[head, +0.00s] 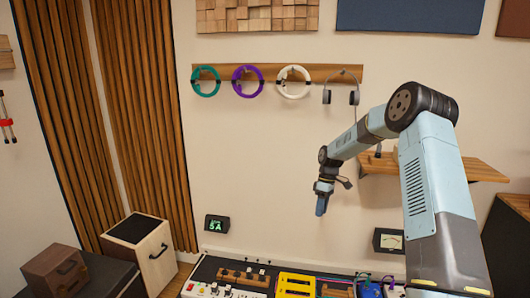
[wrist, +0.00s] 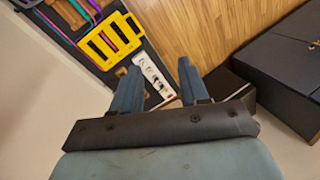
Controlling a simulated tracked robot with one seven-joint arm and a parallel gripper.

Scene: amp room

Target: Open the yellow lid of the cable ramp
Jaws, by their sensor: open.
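A yellow slotted piece (head: 297,286), which looks like the cable ramp's lid, lies on the dark table at the bottom of the head view. Coloured cables run beside it. It also shows in the wrist view (wrist: 108,42), upper left of my fingers. I cannot tell whether the lid is shut or raised. My gripper (head: 320,208) hangs above and behind the table, pointing down, well apart from the yellow piece. In the wrist view my gripper (wrist: 156,66) has its two blue fingers spread, with nothing between them.
A white power strip (wrist: 150,75) lies near the table's edge, left of the wooden floor (wrist: 200,30). Coloured rings (head: 247,82) and headphones (head: 341,94) hang on a wall rail. A wooden shelf (head: 470,165) and a small green display (head: 216,225) are on the wall.

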